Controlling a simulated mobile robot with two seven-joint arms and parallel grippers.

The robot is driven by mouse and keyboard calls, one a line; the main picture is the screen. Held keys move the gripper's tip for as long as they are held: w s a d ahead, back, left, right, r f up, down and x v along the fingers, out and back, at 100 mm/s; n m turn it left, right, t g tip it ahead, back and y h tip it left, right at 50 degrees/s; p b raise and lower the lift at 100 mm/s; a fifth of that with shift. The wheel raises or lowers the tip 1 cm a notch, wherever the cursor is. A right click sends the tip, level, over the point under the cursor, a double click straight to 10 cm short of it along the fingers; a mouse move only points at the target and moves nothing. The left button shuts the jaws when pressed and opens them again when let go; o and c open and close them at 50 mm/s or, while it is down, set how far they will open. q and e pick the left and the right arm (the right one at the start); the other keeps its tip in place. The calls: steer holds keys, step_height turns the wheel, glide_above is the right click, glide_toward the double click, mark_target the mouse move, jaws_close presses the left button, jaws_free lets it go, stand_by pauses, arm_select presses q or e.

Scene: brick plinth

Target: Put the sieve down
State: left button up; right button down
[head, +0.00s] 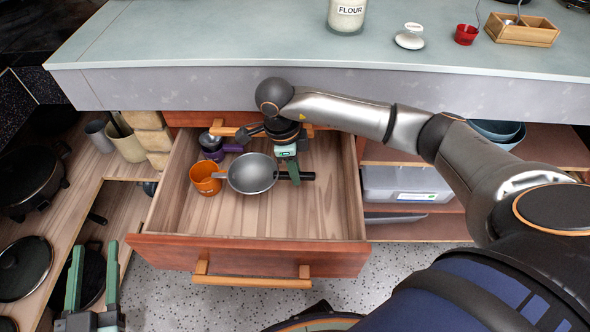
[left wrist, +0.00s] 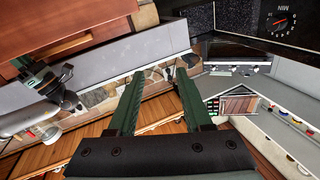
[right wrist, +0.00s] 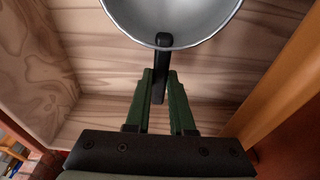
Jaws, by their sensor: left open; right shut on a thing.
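The sieve (head: 252,174) is a round grey metal bowl with a black handle, inside the open drawer's outline in the head view. My right gripper (head: 292,172) is shut on its handle. In the right wrist view the handle (right wrist: 161,58) lies between the fingers (right wrist: 161,76), and part of the grey bowl (right wrist: 172,14) shows above. I cannot tell whether the sieve touches the drawer floor. The open wooden drawer (head: 300,215) has a red-brown front. My left gripper (head: 94,252) is open and empty, left of the drawer.
An orange cup (head: 205,180) stands close left of the bowl, with a purple item (head: 212,153) behind it. The drawer floor right of the sieve is clear. The counter (head: 250,30) overhangs the drawer's back. Shelves with pans (head: 22,265) lie left.

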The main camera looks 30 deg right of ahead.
arm_select(q)
steer(key=shift+r, duration=0.25)
arm_select(e)
steer(key=c, duration=0.8)
jaws_free()
steer(key=shift+r, duration=0.15)
arm_select(q)
steer(key=s+f+n+g+y+p, duration=0.1)
steer(key=s+f+g, duration=0.1)
steer(key=f, duration=0.5)
steer(key=s+f+n+g+y+p, duration=0.1)
steer(key=f+g, duration=0.2)
steer(key=f, duration=0.3)
steer(key=shift+s+a+f+g, duration=0.15)
steer(key=shift+s+f+g, duration=0.2)
steer(key=shift+g, duration=0.05)
arm_select(e)
steer(key=r, duration=0.4)
steer(key=a+r, duration=0.1)
steer(key=r, duration=0.2)
steer(key=w+r, duration=0.1)
steer(key=r, duration=0.3)
steer(key=shift+a+r, duration=0.3)
steer(key=shift+a, duration=0.05)
